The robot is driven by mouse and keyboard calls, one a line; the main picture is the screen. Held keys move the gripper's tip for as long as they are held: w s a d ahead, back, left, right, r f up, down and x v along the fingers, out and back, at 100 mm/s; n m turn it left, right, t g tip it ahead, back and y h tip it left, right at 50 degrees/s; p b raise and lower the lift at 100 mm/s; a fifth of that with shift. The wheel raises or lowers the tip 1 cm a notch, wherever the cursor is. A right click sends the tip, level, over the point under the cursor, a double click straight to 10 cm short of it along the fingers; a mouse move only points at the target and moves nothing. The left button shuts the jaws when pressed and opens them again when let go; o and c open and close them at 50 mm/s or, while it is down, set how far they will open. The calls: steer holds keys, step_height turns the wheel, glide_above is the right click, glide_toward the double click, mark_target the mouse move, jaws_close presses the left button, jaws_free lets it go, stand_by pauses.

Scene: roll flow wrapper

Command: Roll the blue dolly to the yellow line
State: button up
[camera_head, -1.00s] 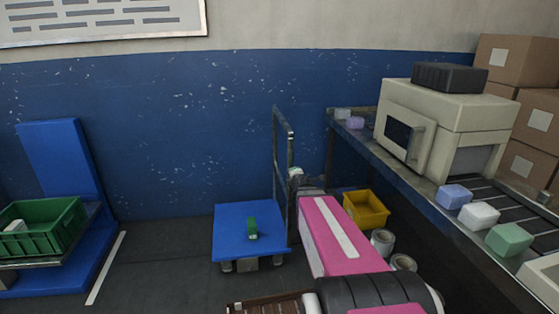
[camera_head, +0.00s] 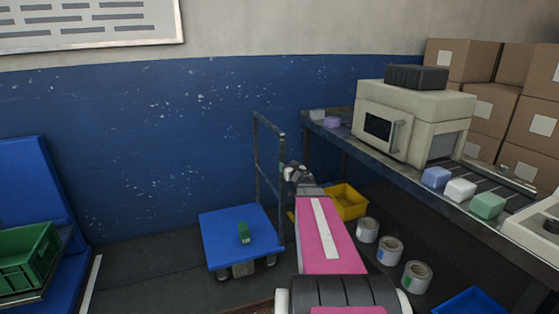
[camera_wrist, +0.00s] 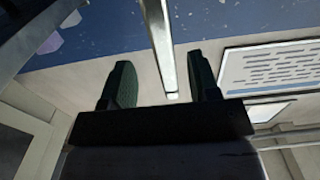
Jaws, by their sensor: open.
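The blue dolly (camera_head: 222,238) stands on the dark floor, with an upright metal handle frame (camera_head: 256,160) at its right side. My gripper (camera_head: 290,173) is at the right of the handle frame in the head view. In the wrist view my gripper (camera_wrist: 160,82) is open, and a metal bar (camera_wrist: 162,45) shows between its two dark fingers. I cannot tell whether a finger touches the bar. A pale line (camera_head: 91,285) on the floor at left looks white rather than yellow.
The cream wrapper machine (camera_head: 410,118) stands on a long bench (camera_head: 455,208) at right. A yellow bin (camera_head: 346,201) and several film rolls (camera_head: 390,250) are below. A green crate (camera_head: 22,262) is at far left. Floor between dolly and line looks clear.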

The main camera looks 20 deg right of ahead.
mark_target(281, 158)
steer(key=w, duration=0.9)
steer(key=shift+w+a, duration=0.15)
steer(key=shift+a, duration=0.05)
steer(key=shift+d, duration=0.1)
jaws_close()
